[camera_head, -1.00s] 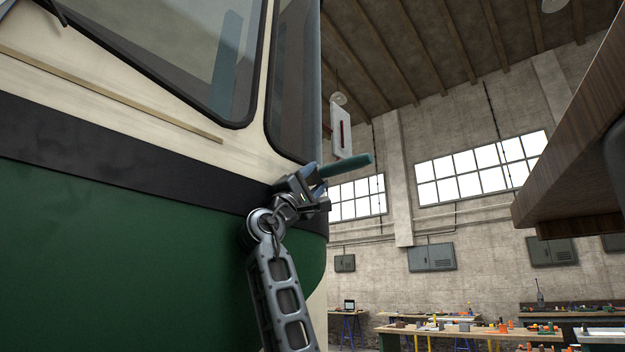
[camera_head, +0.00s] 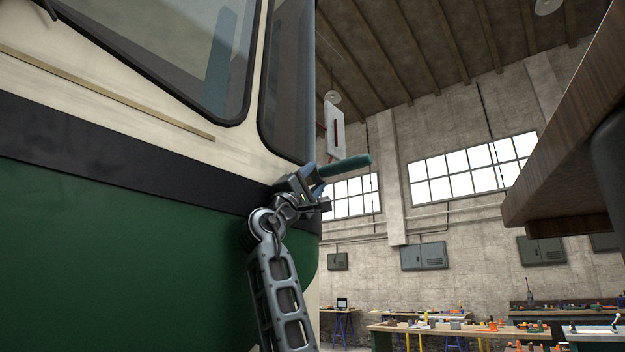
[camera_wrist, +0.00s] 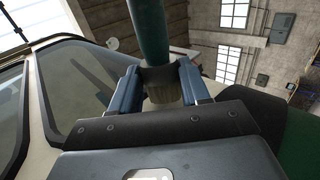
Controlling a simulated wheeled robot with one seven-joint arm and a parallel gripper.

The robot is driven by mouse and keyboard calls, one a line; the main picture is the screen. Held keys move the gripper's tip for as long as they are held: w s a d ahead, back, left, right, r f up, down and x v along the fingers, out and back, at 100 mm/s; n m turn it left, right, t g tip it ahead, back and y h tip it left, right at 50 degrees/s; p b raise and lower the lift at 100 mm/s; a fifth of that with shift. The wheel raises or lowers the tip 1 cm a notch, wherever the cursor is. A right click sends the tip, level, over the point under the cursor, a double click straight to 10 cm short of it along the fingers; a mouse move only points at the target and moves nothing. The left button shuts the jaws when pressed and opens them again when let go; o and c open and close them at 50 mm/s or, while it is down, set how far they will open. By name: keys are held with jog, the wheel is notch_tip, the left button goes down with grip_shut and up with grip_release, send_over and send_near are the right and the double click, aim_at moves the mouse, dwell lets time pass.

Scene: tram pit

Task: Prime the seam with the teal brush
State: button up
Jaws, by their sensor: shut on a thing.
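The teal brush is in my gripper (camera_head: 314,190). Its teal handle (camera_head: 346,166) sticks out to the right and slightly up in the head view. In the wrist view the brush's teal handle (camera_wrist: 153,35) runs up and away, with a dark collar and pale bristles (camera_wrist: 164,96) between the two blue fingers of my gripper (camera_wrist: 159,74). The gripper is shut on it. The tram (camera_head: 120,230) fills the left, cream above, black band, green below. A thin tan strip (camera_head: 110,92) slants down to the right under its windscreen; I cannot tell if this is the seam.
My arm is close in front of the tram's rounded corner; I cannot tell if they touch. A wooden-edged overhang (camera_head: 565,150) juts in at upper right. Workbenches (camera_head: 440,328) with several small items stand far back. A white hanging panel (camera_head: 335,128) shows behind the brush.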

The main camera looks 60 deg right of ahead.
jog(key=shift+w, duration=0.4)
jog(key=shift+w+a, duration=0.2)
jog(key=shift+a, duration=0.5)
jog(key=shift+w+a, duration=0.25)
jog(key=shift+a, duration=0.4)
jog(key=shift+w+a, duration=0.2)
jog(key=shift+a, duration=0.5)
jog(key=shift+s+a+t, duration=0.1)
jog(key=shift+s+t, duration=0.05)
jog(key=shift+t, duration=0.15)
jog(key=shift+w+a, duration=0.4)
jog(key=shift+a, duration=1.8)
jog(key=shift+w+a, duration=0.4)
jog(key=shift+a, duration=1.75)
jog(key=shift+w+a, duration=0.4)
jog(key=shift+a, duration=1.8)
jog(key=shift+w+d, duration=0.1)
jog(key=shift+w, duration=0.3)
